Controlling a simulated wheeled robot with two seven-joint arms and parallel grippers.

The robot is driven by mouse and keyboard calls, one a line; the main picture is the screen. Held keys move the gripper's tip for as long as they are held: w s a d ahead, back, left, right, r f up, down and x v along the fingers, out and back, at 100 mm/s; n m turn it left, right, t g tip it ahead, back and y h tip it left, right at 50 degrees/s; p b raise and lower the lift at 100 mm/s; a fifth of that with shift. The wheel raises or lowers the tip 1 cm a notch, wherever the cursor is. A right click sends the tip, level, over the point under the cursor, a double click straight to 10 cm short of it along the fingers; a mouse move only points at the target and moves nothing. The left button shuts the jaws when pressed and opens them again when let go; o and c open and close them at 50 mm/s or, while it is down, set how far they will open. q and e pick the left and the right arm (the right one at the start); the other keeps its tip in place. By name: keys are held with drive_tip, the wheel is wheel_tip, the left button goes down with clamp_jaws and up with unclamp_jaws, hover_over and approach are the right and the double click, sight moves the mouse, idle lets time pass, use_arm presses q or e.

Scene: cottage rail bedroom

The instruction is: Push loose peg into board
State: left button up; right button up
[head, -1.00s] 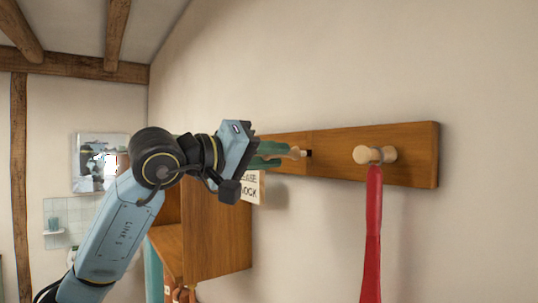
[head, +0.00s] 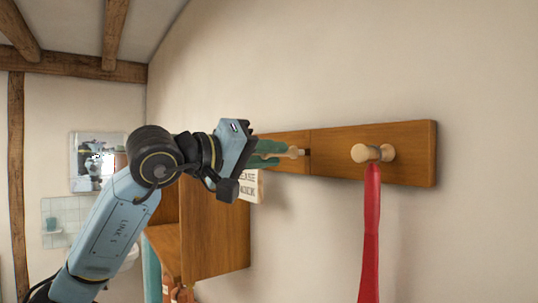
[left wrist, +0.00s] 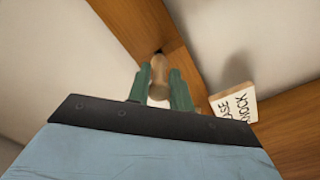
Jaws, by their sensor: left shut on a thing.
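The loose peg (head: 294,152) is pale turned wood. It points at the wooden board (head: 410,140) on the wall, near a dark hole (head: 307,153). My left gripper (head: 276,152) is shut on the peg, with green fingers either side of it. In the left wrist view the peg (left wrist: 159,72) lies between the fingertips (left wrist: 160,88), its far end close to the dark hole in the board (left wrist: 132,18). I cannot tell how deep the peg's end sits. My right gripper is not in view.
A second peg (head: 372,153) stands in the board to the right, with a red strap (head: 371,235) hanging from it. A small lettered sign (head: 249,186) hangs below the board, near my gripper. A wooden cabinet (head: 222,225) stands below left. The wall above is clear.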

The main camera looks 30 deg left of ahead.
sight(292, 154)
use_arm(q)
drive_tip(key=shift+p+x, duration=0.65)
drive_tip(key=shift+x, duration=1)
drive_tip(key=o, duration=0.9)
drive_tip(key=shift+s, duration=0.1)
drive_tip(key=shift+b+v, duration=2.65)
drive_tip(key=shift+v, duration=4)
